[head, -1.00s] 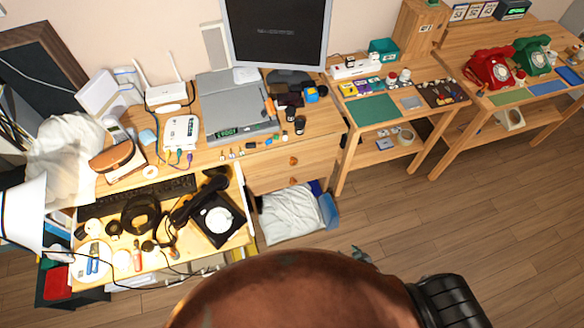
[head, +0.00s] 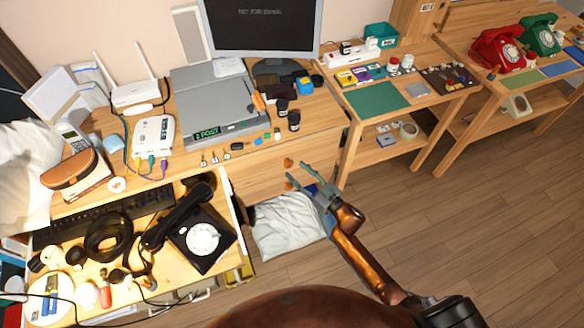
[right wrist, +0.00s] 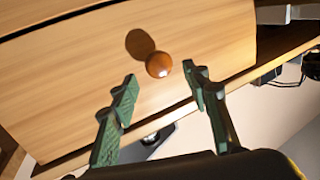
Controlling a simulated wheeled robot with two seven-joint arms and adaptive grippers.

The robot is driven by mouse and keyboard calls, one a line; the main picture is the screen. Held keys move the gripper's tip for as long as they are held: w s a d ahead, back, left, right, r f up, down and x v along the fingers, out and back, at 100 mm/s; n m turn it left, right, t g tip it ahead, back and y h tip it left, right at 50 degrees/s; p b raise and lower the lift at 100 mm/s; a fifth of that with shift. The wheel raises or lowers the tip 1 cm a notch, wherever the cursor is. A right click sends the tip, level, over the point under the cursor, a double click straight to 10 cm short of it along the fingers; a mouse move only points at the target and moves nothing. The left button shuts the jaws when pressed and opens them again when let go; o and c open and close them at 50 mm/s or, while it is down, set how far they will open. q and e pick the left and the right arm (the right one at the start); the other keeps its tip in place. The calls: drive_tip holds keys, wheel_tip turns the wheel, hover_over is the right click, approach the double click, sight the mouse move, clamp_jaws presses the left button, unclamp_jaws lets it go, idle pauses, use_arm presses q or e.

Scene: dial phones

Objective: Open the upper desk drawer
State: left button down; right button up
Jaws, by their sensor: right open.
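The desk's upper drawer (head: 262,172) looks closed, its wooden front below the desktop edge. Its round wooden knob (head: 288,162) sits above a second knob (head: 290,186) on the lower front. My right gripper (head: 296,171) is open and empty in front of the drawers, its fingers pointing at the fronts near both knobs. In the right wrist view a round knob (right wrist: 158,65) and its shadow show on a wooden drawer front (right wrist: 75,75). The knob lies just beyond the open fingertips (right wrist: 160,77), not gripped. Which knob this is I cannot tell. My left gripper is out of view.
A pulled-out tray or drawer at left holds a black dial phone (head: 200,240) and a keyboard (head: 105,215). A white bag (head: 285,225) lies below the drawers. A side table with a green mat (head: 377,100) stands right. The floor (head: 460,220) at right is clear.

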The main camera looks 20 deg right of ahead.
sight(290, 166)
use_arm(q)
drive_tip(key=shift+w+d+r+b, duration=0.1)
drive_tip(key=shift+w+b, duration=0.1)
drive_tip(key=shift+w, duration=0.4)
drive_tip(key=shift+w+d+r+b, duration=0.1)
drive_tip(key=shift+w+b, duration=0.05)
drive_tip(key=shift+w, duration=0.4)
use_arm(e)
drive_tip(key=shift+x, duration=1.6)
clamp_jaws()
